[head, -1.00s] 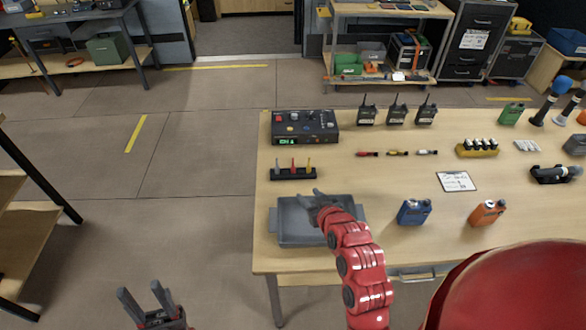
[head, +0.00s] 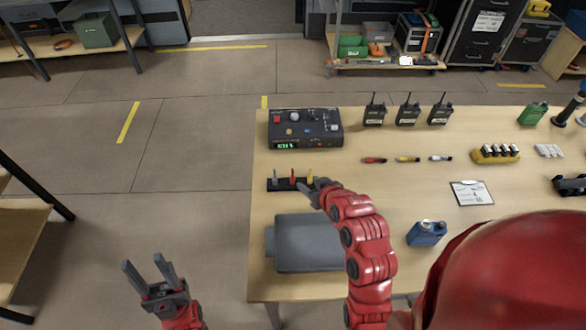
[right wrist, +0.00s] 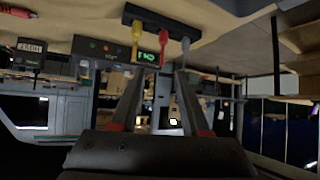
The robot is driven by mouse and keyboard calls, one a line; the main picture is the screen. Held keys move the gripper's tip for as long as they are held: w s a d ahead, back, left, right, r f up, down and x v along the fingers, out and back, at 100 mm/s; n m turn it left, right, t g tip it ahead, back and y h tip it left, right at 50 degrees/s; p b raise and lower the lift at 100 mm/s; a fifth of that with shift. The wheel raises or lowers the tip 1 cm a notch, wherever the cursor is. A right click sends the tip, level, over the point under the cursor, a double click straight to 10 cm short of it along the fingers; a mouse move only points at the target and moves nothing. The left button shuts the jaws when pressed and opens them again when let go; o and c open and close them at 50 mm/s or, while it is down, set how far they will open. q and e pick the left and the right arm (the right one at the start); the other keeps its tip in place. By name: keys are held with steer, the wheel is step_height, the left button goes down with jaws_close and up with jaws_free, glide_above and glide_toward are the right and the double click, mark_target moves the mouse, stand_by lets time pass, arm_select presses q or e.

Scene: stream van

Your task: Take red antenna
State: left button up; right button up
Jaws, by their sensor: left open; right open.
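The red antenna (head: 292,178) stands upright in the middle of a black rack (head: 272,187), between a grey antenna (head: 276,178) and a yellow one (head: 310,178). My right gripper (head: 312,187) is open and empty beside the rack's yellow end. In the right wrist view the picture is upside down; the red antenna (right wrist: 164,38) hangs from the rack (right wrist: 150,14) and lies ahead, between the lines of my open fingers (right wrist: 158,74), apart from them. My left gripper (head: 143,261) is open and empty over the floor, left of the table.
A grey tray (head: 290,255) lies at the table's near left corner, partly behind my right arm. A control box (head: 305,128) stands behind the rack. Radios (head: 408,113) and small coloured pieces (head: 373,160) are to the right, with a blue canister (head: 427,233) nearer.

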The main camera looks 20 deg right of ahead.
steer(key=b, duration=1.3)
glide_toward(294, 178)
steer(key=w, duration=0.1)
steer(key=w+f, duration=0.1)
steer(key=w, duration=0.1)
steer(key=shift+a+f, duration=0.1)
steer(key=shift+a, duration=0.1)
steer(key=p+x, duration=0.1)
steer(key=x, duration=0.2)
steer(key=shift+w+r+p, duration=0.2)
steer(key=shift+p, duration=0.1)
steer(key=shift+w+a+f, duration=0.1)
steer(key=shift+w+f, duration=0.4)
steer(key=shift+w, duration=0.05)
steer(key=shift+w+f+p, duration=0.25)
steer(key=shift+w+p, duration=0.15)
steer(key=shift+w, duration=0.05)
steer(key=p+x, duration=0.1)
steer(key=x, duration=0.2)
steer(key=shift+a+f, duration=0.1)
steer(key=shift+a, duration=0.05)
steer(key=shift+w+f, duration=0.35)
jaws_close()
